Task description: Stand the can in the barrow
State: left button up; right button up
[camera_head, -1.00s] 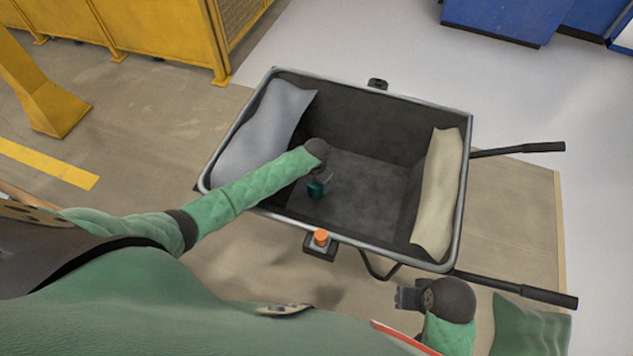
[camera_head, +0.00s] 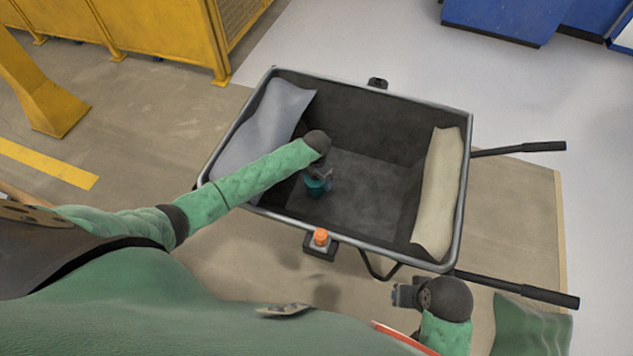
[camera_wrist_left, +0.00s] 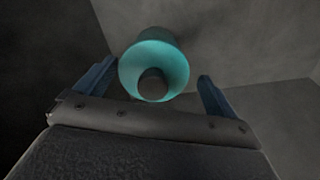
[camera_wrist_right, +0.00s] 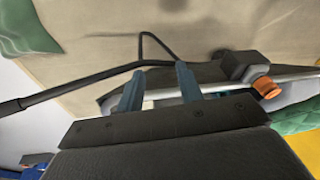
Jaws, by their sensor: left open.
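The teal can (camera_head: 316,187) is inside the grey barrow (camera_head: 370,195), on its dark floor near the front left. My left gripper (camera_head: 320,175) reaches into the barrow just above the can. In the left wrist view the can (camera_wrist_left: 153,60) shows its round end, with a dark centre, between the two open fingers, clear of both. My right gripper (camera_head: 400,296) is outside the barrow, by its front right corner. Its two fingers stand apart and empty in the right wrist view (camera_wrist_right: 160,85).
A grey sack (camera_head: 265,125) lies at the barrow's left end and a cream sack (camera_head: 438,195) at its right. An orange-topped fitting (camera_head: 320,238) sits on the front rim. Two dark handles (camera_head: 520,148) stick out right. The barrow's middle is clear.

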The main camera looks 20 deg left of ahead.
pick_arm(q)
notch_tip(320, 180, up, 7)
jog(key=shift+r+b, duration=0.15)
jog(key=shift+b, duration=0.45)
jog(key=shift+r, duration=0.65)
pick_arm(e)
jog(key=shift+w+a+f+y, duration=0.15)
jog(key=shift+a+f, duration=0.45)
jog(key=shift+f, duration=0.15)
jog(key=shift+w+a+f+y, duration=0.15)
jog(key=shift+a+f, duration=0.4)
jog(key=shift+f, duration=0.15)
jog(key=shift+r, duration=0.1)
